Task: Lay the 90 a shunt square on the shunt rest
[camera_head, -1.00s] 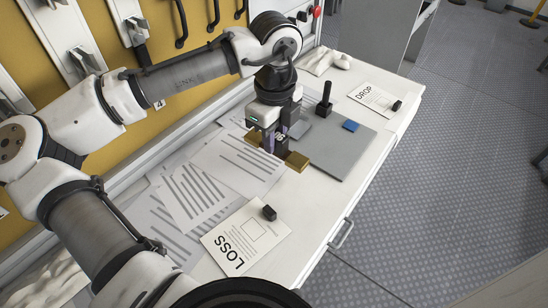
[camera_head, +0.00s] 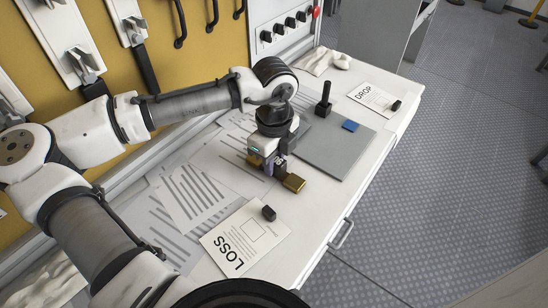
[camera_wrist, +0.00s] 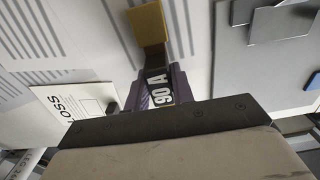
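One brass end (camera_head: 293,183) shows clearly in the head view, and the other is partly behind my gripper. My gripper (camera_head: 272,165) is shut on the shunt's middle, near the left edge of the grey plate (camera_head: 335,155). Grey metal pieces (camera_wrist: 283,20) show on the plate in the wrist view. I cannot tell for certain which part is the shunt rest.
The plate carries a black upright post (camera_head: 324,100) and a blue square (camera_head: 350,126). A LOSS card (camera_head: 225,245) with a small black block (camera_head: 269,213) lies nearer. A DROP card (camera_head: 370,97) lies farther. Loose printed sheets (camera_head: 190,200) cover the bench's left part.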

